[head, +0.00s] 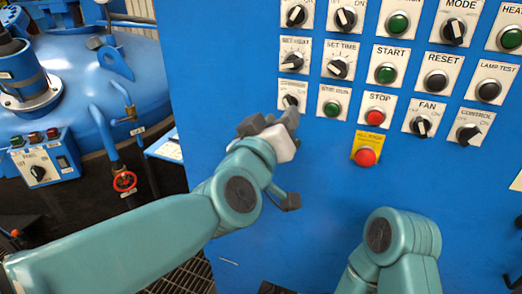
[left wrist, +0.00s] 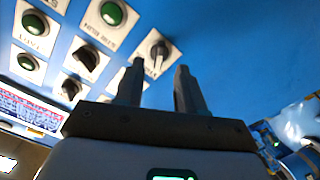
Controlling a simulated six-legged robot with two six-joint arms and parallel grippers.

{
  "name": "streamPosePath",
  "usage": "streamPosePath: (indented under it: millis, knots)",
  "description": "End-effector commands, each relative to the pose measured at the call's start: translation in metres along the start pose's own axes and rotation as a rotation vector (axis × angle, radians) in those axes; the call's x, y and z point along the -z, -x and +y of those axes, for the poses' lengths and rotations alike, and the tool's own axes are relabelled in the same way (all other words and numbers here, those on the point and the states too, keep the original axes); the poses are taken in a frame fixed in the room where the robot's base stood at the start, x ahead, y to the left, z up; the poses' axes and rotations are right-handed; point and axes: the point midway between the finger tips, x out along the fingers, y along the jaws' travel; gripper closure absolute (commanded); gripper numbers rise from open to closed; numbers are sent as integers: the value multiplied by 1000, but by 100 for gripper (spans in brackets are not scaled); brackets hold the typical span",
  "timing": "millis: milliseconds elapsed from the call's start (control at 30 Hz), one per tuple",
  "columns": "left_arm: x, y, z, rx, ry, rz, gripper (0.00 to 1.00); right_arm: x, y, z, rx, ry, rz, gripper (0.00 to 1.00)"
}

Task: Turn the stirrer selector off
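My left gripper (head: 270,123) is in front of the blue panel, close to a black selector knob (head: 290,100) in the panel's left column. That knob's small label is too blurred to read, so I cannot confirm it is the stirrer selector. In the left wrist view, the two dark fingers (left wrist: 160,70) stand apart with nothing between them. A black knob on a white plate (left wrist: 158,52) lies just beyond the fingertips, and its label is partly hidden by a finger. I see no contact. My right arm is at the lower right; its gripper is out of view.
Nearby are the SET HEAT knob (head: 293,62), a green button (head: 332,109), the red STOP button (head: 376,116), a red button on a yellow plate (head: 366,156) and the FAN knob (head: 421,126). A blue vessel (head: 85,75) and small control box (head: 45,162) stand left. The lower panel is bare.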

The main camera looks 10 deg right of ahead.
Motion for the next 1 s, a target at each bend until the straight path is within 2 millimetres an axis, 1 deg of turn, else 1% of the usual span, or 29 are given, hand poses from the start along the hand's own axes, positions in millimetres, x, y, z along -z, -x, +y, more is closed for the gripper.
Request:
streamPosePath:
  millis: [33,200,300,400,500,600,900,967,1000]
  knots:
    - [0,16,0,-3,1,3,62,0,-5,2,0,0,0,57]
    - [0,60,0,-3,1,2,62,0,-9,3,0,0,0,57]
    - [1,82,1,-2,1,3,62,0,-9,3,0,0,0,57]
    - [1,98,1,-2,2,3,62,0,-8,3,0,0,0,57]
    - [1,108,1,-1,2,2,62,0,-8,3,0,0,0,57]
    - [0,113,0,-1,2,2,62,0,-8,3,0,0,0,57]
    - [1,113,-1,2,2,2,62,0,-8,3,0,0,0,57]
    - [3,112,-8,16,5,6,62,0,-8,3,0,0,0,57]
    - [3,109,-19,39,8,6,62,0,-8,3,0,0,0,57]
